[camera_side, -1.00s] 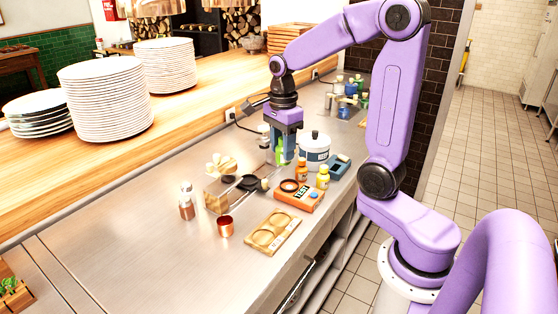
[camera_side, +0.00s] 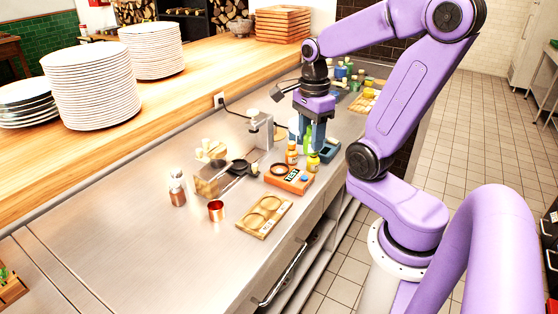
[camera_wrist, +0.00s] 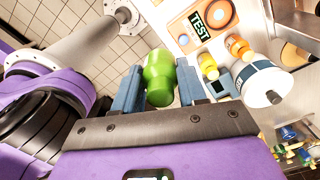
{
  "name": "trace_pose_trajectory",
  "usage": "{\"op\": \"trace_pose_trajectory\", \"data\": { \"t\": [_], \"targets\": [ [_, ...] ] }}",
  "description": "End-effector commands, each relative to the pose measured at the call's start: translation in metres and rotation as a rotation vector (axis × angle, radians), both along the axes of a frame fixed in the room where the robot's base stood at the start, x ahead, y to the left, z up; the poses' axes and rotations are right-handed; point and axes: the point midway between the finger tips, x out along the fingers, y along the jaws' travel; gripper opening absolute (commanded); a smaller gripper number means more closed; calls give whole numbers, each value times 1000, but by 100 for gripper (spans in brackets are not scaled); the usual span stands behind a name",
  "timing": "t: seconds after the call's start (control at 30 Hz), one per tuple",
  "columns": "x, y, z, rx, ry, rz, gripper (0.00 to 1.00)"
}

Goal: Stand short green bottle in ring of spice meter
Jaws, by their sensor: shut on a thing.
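My gripper (camera_side: 312,146) is shut on the short green bottle (camera_side: 307,141), which shows between the two blue-grey fingers in the wrist view (camera_wrist: 160,80). The side view shows it roughly upright behind the small orange-topped bottles; its height above the counter is hard to tell. The spice meter (camera_side: 290,181) is an orange box marked TEST, in front and left of my gripper. Part of the meter (camera_wrist: 182,32) shows at the top of the wrist view.
An orange bottle (camera_side: 291,156) and a yellow bottle (camera_side: 313,163) stand beside the meter. A blue block (camera_side: 328,150) lies right of my gripper.

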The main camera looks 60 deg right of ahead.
Motion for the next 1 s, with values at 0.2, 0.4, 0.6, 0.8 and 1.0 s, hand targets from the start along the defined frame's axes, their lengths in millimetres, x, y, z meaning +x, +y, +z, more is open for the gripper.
{"op": "trace_pose_trajectory", "data": {
  "t": [0.2, 0.4, 0.6, 0.8, 1.0],
  "targets": [
    [28, -10, -14, 1, 5, 0, 23],
    [54, -18, -26, 1, 4, 1, 23],
    [76, -26, -46, 1, 5, 1, 23],
    [95, -32, -70, 1, 4, 1, 23],
    [106, -36, -82, 0, 0, 1, 23]
  ]
}}
